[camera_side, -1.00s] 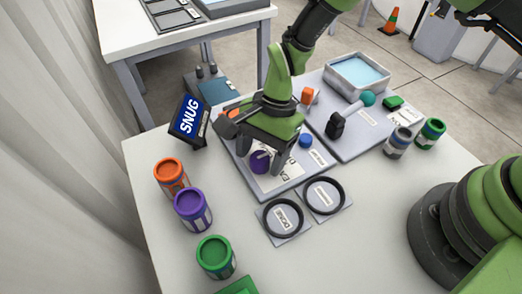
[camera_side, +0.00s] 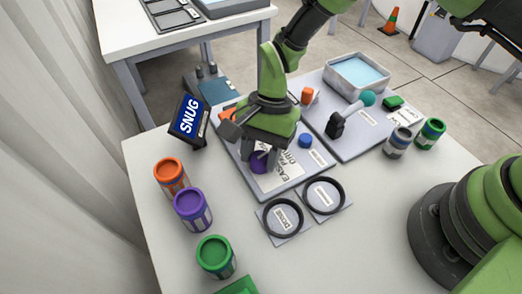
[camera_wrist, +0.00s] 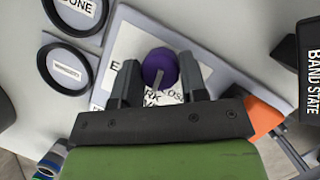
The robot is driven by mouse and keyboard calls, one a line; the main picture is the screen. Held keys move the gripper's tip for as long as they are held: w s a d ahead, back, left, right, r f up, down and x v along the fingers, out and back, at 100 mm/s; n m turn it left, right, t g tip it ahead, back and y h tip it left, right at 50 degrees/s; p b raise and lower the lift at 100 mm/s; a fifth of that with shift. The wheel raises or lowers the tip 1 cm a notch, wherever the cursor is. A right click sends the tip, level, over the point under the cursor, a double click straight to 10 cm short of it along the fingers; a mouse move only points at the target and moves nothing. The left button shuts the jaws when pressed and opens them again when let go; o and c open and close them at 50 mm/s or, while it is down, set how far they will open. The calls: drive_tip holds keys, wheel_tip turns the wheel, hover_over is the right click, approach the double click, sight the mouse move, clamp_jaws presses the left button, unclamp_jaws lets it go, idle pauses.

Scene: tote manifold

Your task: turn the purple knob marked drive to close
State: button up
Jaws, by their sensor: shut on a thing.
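The purple knob (camera_wrist: 160,66) stands on a light grey board (camera_side: 238,167) with a white printed label, partly hidden by my fingers.
A blue knob (camera_side: 306,141) and orange parts (camera_side: 307,96) are close by on the boards. A SNUG display (camera_side: 189,118) stands left. Two black rings (camera_side: 324,195) lie in front. Orange, purple and green cans (camera_side: 215,256) stand at the front left. A water tray (camera_side: 358,73) is behind.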

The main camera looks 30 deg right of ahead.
drive_tip(key=n+g+h, duration=0.1)
drive_tip(key=n, duration=0.3)
drive_tip(key=shift+a, duration=0.1)
drive_tip(key=shift+n+g+h, duration=0.4)
drive_tip(key=shift+n+h, duration=0.3)
drive_tip(key=shift+n, duration=1.2)
drive_tip(key=o, duration=0.9)
drive_tip(key=a+v, duration=0.1)
drive_tip(key=v, duration=0.9)
drive_tip(key=shift+d, duration=0.35)
drive_tip(key=shift+w, duration=0.1)
